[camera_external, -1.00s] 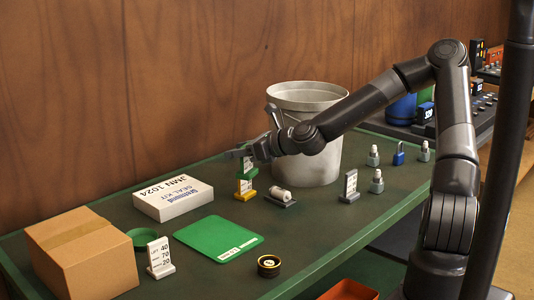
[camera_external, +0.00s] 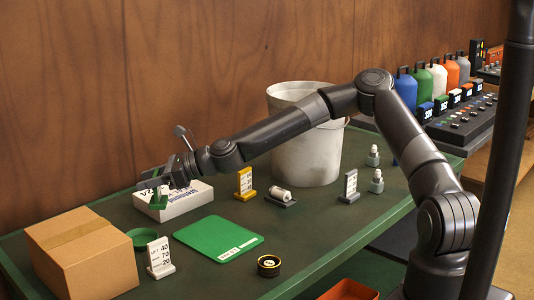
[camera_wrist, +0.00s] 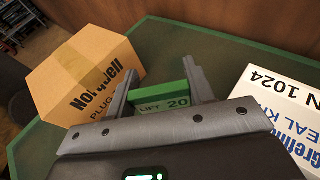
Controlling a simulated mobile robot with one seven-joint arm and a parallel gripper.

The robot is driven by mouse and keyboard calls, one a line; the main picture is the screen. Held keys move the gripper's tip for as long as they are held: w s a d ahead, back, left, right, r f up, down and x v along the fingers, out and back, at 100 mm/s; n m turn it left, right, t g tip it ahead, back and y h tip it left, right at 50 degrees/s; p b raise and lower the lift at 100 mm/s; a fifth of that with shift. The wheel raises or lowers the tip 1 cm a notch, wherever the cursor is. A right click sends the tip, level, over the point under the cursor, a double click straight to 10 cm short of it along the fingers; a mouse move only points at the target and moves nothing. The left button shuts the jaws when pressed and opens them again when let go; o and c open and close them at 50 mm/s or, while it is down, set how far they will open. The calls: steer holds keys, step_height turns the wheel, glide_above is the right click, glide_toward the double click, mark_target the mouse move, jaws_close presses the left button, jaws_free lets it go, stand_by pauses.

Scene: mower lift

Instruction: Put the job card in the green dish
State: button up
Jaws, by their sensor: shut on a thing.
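My gripper (camera_external: 152,187) is above the table at the left end of the white seal kit box, shut on a green card (camera_external: 158,201) with a small stand. In the wrist view the green card (camera_wrist: 165,100) sits between the fingers, with "LIFT 20" partly readable. The green dish (camera_external: 143,239) lies on the table beside the cardboard box, nearer the camera than my gripper and partly hidden by a white card stand.
The cardboard box (camera_external: 85,255) stands left of the dish, and the white card stand (camera_external: 160,258) in front of it. The seal kit box (camera_external: 180,204) is under and right of my gripper. A flat green mat (camera_external: 218,238), yellow card stand (camera_external: 244,183) and bucket (camera_external: 307,150) lie further right.

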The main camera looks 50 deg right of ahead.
steer(key=shift+w+a+f, duration=0.15)
steer(key=shift+a+f, duration=0.9)
steer(key=shift+f, duration=0.25)
steer(key=shift+w+a+f, duration=0.15)
steer(key=shift+a+f, duration=0.85)
steer(key=shift+f, duration=0.3)
steer(key=shift+w+a+f, duration=0.15)
steer(key=shift+a+f, duration=0.9)
steer(key=shift+f, duration=0.25)
steer(key=shift+f, duration=0.45)
steer(key=o, duration=1.3)
steer(key=shift+o, duration=0.2)
steer(key=shift+r, duration=0.15)
